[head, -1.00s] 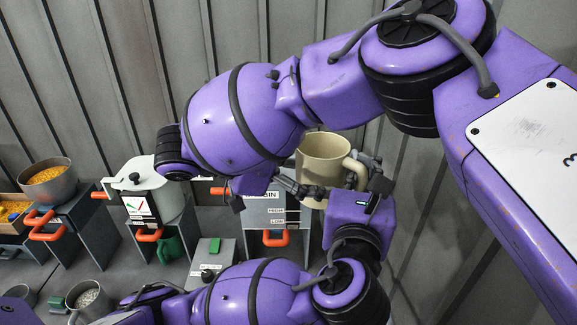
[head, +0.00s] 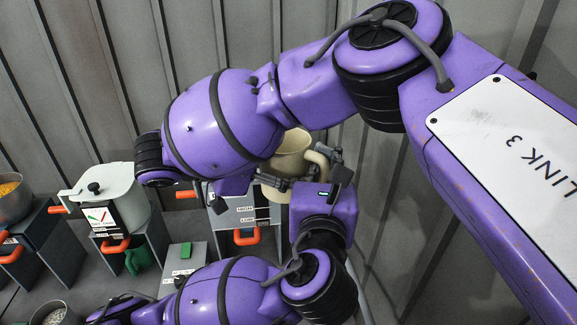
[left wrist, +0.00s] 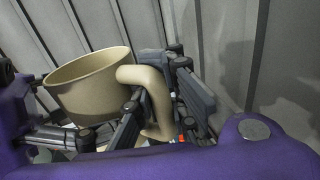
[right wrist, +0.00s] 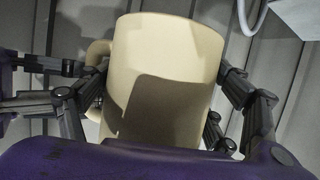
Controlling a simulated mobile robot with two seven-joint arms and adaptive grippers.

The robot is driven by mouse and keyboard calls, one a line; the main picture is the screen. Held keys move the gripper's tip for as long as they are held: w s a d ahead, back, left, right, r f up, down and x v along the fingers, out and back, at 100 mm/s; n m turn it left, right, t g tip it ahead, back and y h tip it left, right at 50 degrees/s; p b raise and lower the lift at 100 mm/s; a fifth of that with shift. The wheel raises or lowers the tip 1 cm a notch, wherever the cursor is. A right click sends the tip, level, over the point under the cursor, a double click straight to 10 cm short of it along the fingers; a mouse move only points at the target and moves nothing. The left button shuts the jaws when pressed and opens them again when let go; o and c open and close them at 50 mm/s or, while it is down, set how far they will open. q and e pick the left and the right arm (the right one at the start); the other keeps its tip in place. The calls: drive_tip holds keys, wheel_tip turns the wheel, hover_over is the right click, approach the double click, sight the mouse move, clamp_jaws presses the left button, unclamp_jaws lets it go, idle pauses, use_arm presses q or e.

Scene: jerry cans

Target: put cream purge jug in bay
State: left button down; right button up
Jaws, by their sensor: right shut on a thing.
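The cream jug (head: 291,150) is held upright in the air in front of the grey wall. Its open rim and loop handle (left wrist: 154,100) show in the left wrist view. My right gripper (right wrist: 155,105) is shut on the jug's body, one finger on each side. In the head view my right arm hides part of the jug. My left gripper (left wrist: 163,100) is open, its fingers on either side of the handle with visible gaps. In the head view it (head: 328,163) is at the jug's right side. I cannot tell which place is the bay.
Grey stands with orange handles line the wall; one labelled stand (head: 240,218) is below the jug. A green jug (head: 138,260), a grey box (head: 183,262) and a bowl of yellow bits (head: 10,197) are at left.

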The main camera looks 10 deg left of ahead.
use_arm(q)
drive_tip(key=c, duration=1.7)
unclamp_jaws()
